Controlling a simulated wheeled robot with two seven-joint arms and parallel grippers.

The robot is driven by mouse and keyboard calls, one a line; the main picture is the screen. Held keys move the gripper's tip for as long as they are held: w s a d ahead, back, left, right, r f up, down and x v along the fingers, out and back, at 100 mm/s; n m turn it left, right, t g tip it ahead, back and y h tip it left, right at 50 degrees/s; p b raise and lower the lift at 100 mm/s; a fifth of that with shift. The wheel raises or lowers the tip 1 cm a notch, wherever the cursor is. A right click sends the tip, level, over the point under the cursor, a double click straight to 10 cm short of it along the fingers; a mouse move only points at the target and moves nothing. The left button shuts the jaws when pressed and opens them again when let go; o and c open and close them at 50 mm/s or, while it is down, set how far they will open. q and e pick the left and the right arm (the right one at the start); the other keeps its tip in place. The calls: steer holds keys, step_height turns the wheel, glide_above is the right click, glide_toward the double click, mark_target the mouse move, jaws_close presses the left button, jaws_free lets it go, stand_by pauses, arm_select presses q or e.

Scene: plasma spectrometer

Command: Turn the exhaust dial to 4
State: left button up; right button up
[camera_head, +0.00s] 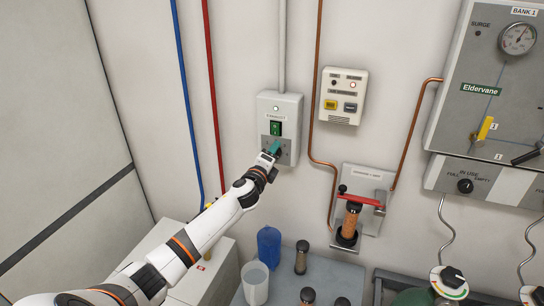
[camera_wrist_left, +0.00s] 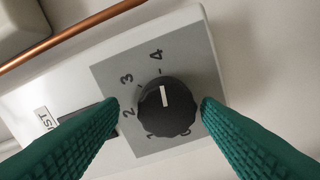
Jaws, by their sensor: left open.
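The exhaust dial (camera_wrist_left: 168,118) is a round black knob on a grey plate (camera_wrist_left: 107,72) numbered 0 to 4. In the left wrist view its white pointer line points up, in line with the tick and the 4. My left gripper (camera_wrist_left: 160,104) is open, with one green finger on each side of the dial and a visible gap on both sides. In the head view the left gripper (camera_head: 273,149) is at the lower part of the exhaust box (camera_head: 280,105) on the wall and hides the dial. My right gripper is not in view.
A white box with yellow and grey buttons (camera_head: 343,95) and a copper pipe (camera_head: 317,60) are to the right. A holder with a red lever (camera_head: 362,199) is lower right. Bottles stand on a table (camera_head: 325,275) below.

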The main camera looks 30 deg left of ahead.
arm_select(q)
steer(key=shift+s, duration=0.15)
steer(key=b+v, duration=0.2)
steer(key=v, duration=1)
